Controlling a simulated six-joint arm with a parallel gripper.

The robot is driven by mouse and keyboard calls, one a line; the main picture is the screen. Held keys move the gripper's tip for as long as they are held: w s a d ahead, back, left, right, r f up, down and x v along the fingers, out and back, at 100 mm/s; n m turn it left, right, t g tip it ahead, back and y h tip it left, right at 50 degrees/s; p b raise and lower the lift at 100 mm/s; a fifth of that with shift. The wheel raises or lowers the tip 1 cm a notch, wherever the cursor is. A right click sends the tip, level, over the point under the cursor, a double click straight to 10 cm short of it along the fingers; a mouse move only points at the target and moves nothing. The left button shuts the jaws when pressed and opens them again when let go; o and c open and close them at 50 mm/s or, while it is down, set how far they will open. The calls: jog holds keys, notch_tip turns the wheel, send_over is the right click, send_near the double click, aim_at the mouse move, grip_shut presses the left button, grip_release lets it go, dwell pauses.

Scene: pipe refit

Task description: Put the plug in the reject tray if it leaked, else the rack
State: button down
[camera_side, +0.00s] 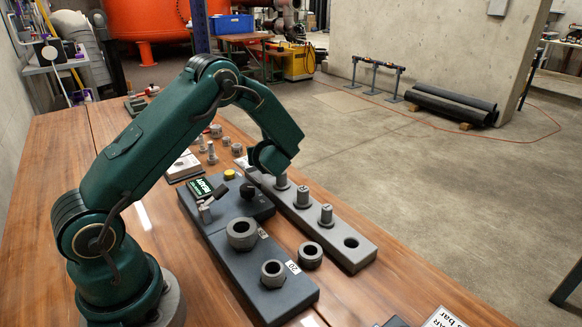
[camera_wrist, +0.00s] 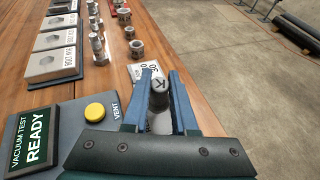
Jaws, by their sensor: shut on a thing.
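My gripper (camera_wrist: 160,76) has its two blue fingers on either side of a grey plug (camera_wrist: 159,100) in the wrist view. The plug's round top carries a dark letter that looks like a K. Its lower end is hidden, so I cannot tell whether it touches anything. In the side view my wrist (camera_side: 270,158) is over the far end of the long grey rack (camera_side: 338,230) and hides the fingers. Several plugs stand in the rack, and its near hole (camera_side: 351,242) is empty. The test display (camera_wrist: 36,140) reads "VACUUM TEST READY". I cannot identify the reject tray.
A yellow vent button (camera_wrist: 95,112) is left of my gripper. A dark block (camera_side: 285,300) bears large nuts, and a loose ring (camera_side: 311,255) stands between it and the rack. Fittings (camera_wrist: 97,48) and labelled plates (camera_wrist: 54,65) lie beyond. The table's right edge is close to the rack.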

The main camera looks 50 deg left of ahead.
jog(key=shift+f, duration=1.4)
jog(key=c, duration=0.7)
grip_release()
jog(key=shift+f, duration=0.1)
jog(key=shift+d+r, duration=0.25)
jog(key=v, duration=1.1)
jog(key=shift+s+d, duration=0.15)
jog(key=shift+s, duration=0.1)
jog(key=shift+r, duration=0.15)
